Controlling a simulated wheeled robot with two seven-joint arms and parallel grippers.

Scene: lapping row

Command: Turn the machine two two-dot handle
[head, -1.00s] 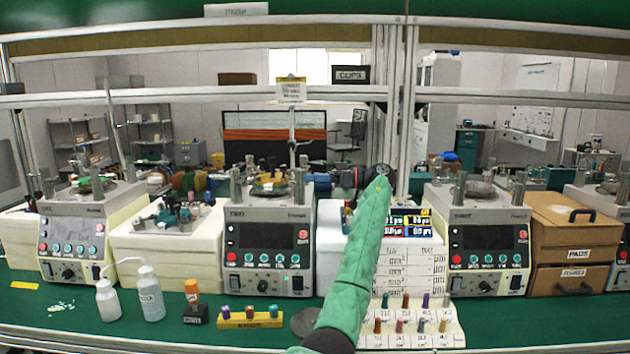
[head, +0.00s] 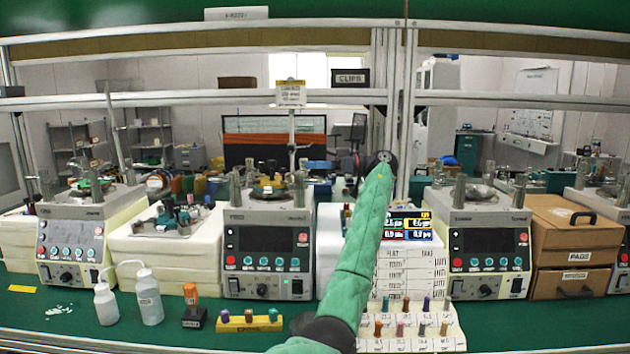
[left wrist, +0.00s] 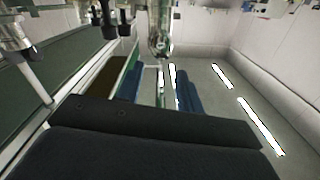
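Machine two (head: 267,218) stands left of the middle in the head view, a white unit with a dark screen, red and teal buttons and a dark front knob (head: 262,290). Several upright metal posts (head: 299,187) rise from its top around a round plate (head: 268,190). I cannot make out any dot marks, so I cannot tell which one is the two-dot handle. My left arm, in a green sleeve, reaches up right of machine two. Its dark end, my left gripper (head: 383,160), is apart from that machine; its fingers are not clear. My right gripper is not in view.
Similar machines stand at left (head: 75,225) and right (head: 487,230). Drawer boxes (head: 575,240), bottles (head: 148,300), a yellow peg block (head: 249,323) and a card rack (head: 405,265) stand on the green bench. Shelf rails and an upright post (head: 408,120) stand behind the arm.

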